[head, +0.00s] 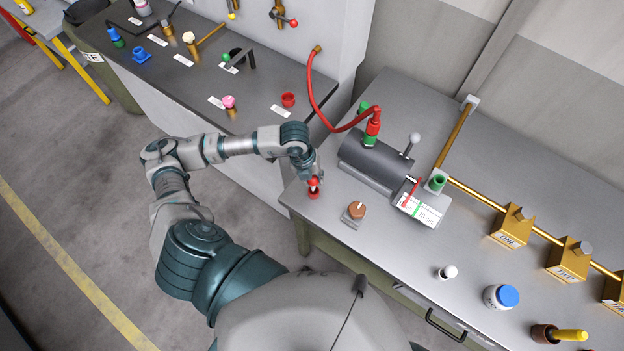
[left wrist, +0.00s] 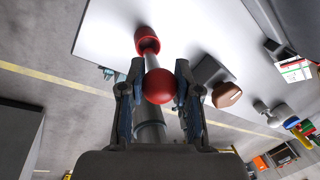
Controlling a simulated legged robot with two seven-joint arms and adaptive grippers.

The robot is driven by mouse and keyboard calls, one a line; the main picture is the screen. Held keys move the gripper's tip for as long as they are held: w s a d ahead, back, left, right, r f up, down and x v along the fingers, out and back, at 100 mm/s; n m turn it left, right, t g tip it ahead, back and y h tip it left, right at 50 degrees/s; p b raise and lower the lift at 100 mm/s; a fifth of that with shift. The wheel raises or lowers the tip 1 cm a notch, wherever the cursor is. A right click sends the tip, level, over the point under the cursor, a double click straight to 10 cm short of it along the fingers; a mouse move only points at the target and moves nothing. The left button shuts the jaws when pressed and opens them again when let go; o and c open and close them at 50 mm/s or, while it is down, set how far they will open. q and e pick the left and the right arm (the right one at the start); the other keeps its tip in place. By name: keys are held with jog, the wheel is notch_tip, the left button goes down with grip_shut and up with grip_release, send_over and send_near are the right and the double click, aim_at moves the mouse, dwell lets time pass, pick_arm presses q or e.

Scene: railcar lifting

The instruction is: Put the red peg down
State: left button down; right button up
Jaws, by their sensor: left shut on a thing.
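My left gripper (head: 315,182) is at the left edge of the right-hand grey table (head: 462,262). It is shut on the red peg (head: 314,190), which has a red ball top and a wider red lower end. In the left wrist view the red peg (left wrist: 159,86) stands between the two fingers of my left gripper (left wrist: 160,92). Its red lower end (left wrist: 147,40) shows against the pale table top. I cannot tell whether the lower end touches the table. My right gripper is not in view.
A brown knob on a grey block (head: 355,211) is just right of the peg. A dark grey cylinder (head: 378,162) with a red hose (head: 318,95) stands behind. A red ring-like piece (head: 288,99) is on the left bench.

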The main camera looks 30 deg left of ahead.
aim_at(314, 183)
pick_arm(q)
jog(key=p+x, duration=0.1)
jog(key=x, duration=0.2)
jog(key=shift+w, duration=0.1)
jog(key=shift+f, duration=0.25)
jog(key=shift+a+f, duration=0.1)
jog(key=shift+a, duration=0.15)
jog(key=c, duration=0.8)
grip_release()
jog(key=shift+a, duration=0.25)
jog(key=shift+d, duration=0.1)
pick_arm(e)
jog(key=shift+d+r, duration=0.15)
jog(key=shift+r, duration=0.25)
pick_arm(q)
jog(key=shift+d, duration=0.1)
